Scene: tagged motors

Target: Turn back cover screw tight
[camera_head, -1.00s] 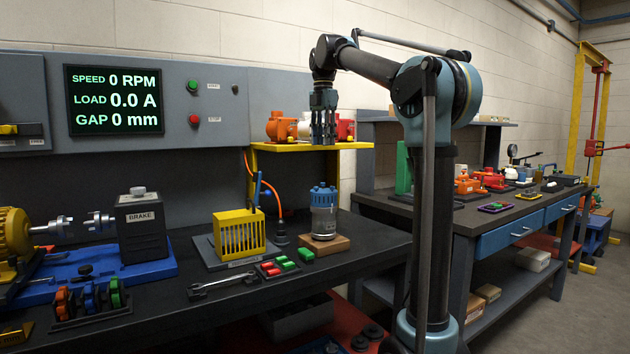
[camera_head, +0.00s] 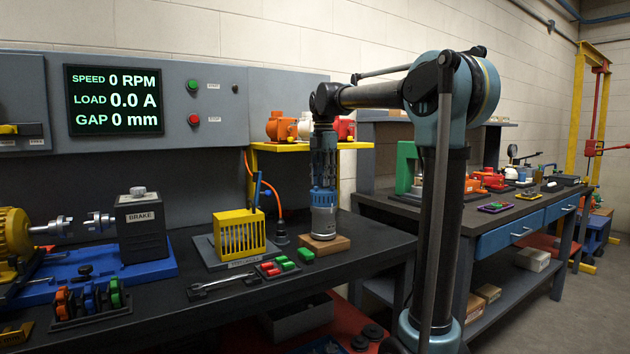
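A silver-grey cylindrical motor with a blue top (camera_head: 323,217) stands upright on a small wooden block (camera_head: 325,245) on the dark bench. The back cover screw is too small to make out. My gripper (camera_head: 323,182) points straight down over the motor, its fingers at the blue top. The fingers hide the upper part of that top. I cannot tell whether the fingers are closed on anything.
A yellow slotted stand (camera_head: 239,234) and a tray of red and green pieces (camera_head: 278,266) are left of the motor. A wrench (camera_head: 224,285) lies in front. A yellow shelf (camera_head: 275,147) with motors is behind my gripper. Bench right of the block is clear.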

